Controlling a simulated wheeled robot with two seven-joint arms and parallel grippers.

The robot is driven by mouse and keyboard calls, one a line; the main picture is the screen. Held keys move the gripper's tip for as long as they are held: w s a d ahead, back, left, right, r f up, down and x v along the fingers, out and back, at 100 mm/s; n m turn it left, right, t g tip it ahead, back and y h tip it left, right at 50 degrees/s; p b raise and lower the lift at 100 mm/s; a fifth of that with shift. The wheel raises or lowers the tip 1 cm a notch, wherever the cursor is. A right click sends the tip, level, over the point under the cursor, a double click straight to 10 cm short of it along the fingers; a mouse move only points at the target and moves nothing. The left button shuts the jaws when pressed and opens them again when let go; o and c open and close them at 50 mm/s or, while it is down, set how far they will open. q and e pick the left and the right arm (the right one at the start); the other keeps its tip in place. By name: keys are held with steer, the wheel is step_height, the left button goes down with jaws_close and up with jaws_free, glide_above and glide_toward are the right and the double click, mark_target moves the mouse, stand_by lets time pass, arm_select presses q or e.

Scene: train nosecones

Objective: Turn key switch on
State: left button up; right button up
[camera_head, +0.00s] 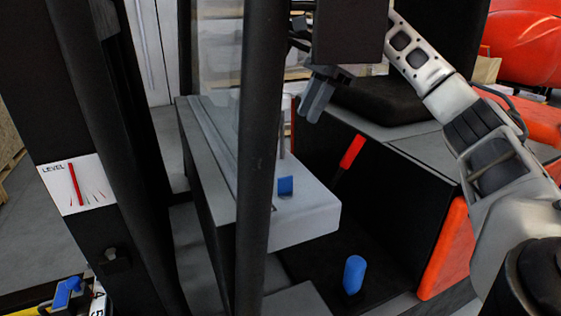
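My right arm comes in from the right, and its gripper (318,97) hangs above the grey console, near the top middle. Its grey fingers overlap in this view, so their opening is unclear; I see nothing held. A small blue knob (285,186) sits on top of the light grey console (305,218), below the gripper and apart from it. A small dark fitting (111,259) sits on the black post under the "LEVEL" label (76,184). I cannot tell which part is the key switch. My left gripper is not in view.
A red-handled lever (351,152) and a blue cylinder (354,274) stand right of and below the console. A black seat (385,100) lies behind. A blue part (67,291) is at lower left.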

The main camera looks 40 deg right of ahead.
mark_target(286, 177)
steer(key=shift+h, duration=0.5)
steer(key=x, duration=0.5)
steer(key=b+x, duration=0.1)
steer(key=x, duration=0.4)
steer(key=s+b+x, duration=0.1)
steer(key=x, duration=0.4)
steer(key=shift+f, duration=0.4)
jaws_close()
